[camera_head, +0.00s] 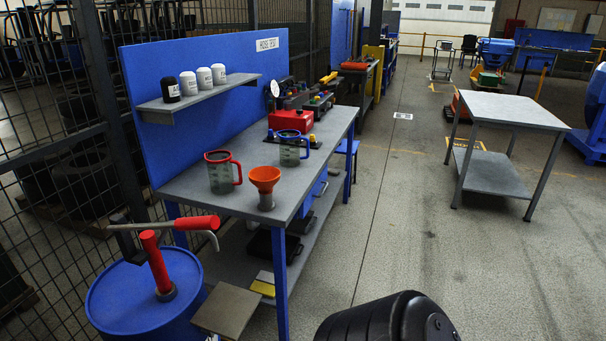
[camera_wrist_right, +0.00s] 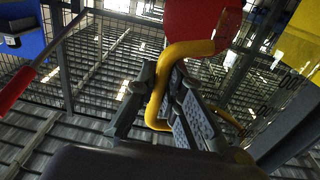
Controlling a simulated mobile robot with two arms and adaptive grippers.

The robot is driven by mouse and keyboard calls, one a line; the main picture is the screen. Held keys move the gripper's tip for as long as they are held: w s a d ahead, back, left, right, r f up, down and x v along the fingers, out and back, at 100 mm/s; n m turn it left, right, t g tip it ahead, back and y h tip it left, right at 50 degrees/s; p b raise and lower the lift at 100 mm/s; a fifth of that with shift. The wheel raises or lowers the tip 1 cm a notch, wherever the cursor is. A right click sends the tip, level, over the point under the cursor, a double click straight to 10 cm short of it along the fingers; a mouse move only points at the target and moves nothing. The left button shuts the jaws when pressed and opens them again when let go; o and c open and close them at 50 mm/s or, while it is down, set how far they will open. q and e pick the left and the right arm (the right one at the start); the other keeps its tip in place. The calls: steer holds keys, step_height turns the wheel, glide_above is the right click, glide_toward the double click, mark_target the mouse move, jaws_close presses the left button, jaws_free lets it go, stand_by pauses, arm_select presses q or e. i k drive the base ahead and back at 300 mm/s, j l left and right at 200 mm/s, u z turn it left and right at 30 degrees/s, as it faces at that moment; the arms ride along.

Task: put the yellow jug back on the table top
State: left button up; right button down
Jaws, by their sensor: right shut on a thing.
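In the right wrist view a curved yellow jug handle (camera_wrist_right: 190,49) passes between the fingers of my right gripper (camera_wrist_right: 165,85), which is shut on it. Most of the jug's body cannot be made out there. No yellow jug shows in the head view. The blue-framed workbench has a grey table top (camera_head: 215,193). On it stand a clear jug with a red rim and handle (camera_head: 222,172) and one with a blue rim and handle (camera_head: 292,152). My left gripper is in neither view.
An orange funnel (camera_head: 265,180) stands near the bench's front edge. Red equipment (camera_head: 291,121) sits farther back. A blue drum (camera_head: 115,298) with a red-handled pump stands at the near end. A separate grey table (camera_head: 515,108) is at right, with open floor between.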

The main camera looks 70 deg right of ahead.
mark_target(284, 191)
steer(key=l+z, duration=0.2)
steer(key=l, duration=0.45)
steer(key=l+z, duration=0.25)
steer(key=l, duration=0.35)
steer(key=i+l+z, duration=0.2)
steer(key=l, duration=0.4)
steer(key=k+l, duration=0.05)
steer(key=k, duration=0.05)
